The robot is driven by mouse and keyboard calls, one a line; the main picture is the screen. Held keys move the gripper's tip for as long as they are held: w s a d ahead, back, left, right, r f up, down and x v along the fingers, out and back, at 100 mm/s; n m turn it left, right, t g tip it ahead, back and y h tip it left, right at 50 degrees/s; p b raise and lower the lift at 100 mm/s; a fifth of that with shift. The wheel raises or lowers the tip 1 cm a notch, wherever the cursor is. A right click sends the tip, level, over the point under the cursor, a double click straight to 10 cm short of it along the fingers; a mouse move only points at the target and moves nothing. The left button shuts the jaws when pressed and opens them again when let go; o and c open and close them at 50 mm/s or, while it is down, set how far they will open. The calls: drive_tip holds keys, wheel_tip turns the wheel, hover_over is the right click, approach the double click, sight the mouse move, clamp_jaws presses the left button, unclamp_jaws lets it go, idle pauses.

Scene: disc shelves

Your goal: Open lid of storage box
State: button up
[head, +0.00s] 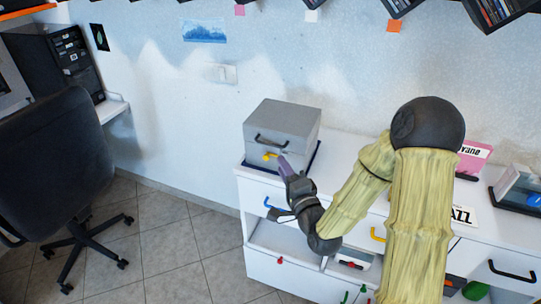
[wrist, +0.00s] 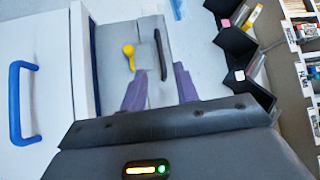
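The grey storage box (head: 282,122) stands on the left end of the white cabinet, with its lid shut. A black handle (head: 271,142) is on its front, with a yellow latch (head: 270,156) below. My gripper (head: 284,165) is just in front of the box, near the latch and below the handle. In the wrist view, my two purple fingers (wrist: 161,76) are apart with nothing held. The handle (wrist: 160,50) appears ahead of the gap between them, and the yellow latch (wrist: 129,55) is left of the left fingertip. I cannot tell whether a finger touches the box.
The white cabinet (head: 262,190) has coloured drawer handles, including a blue one (wrist: 17,100). A dark office chair (head: 55,150) stands at left. Tiled floor (head: 165,245) between is clear.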

sight(271, 148)
drive_tip(key=shift+f+b, duration=0.15)
drive_tip(key=shift+b, duration=0.25)
drive_tip(key=p+x, duration=0.1)
drive_tip(key=x, duration=0.8)
clamp_jaws()
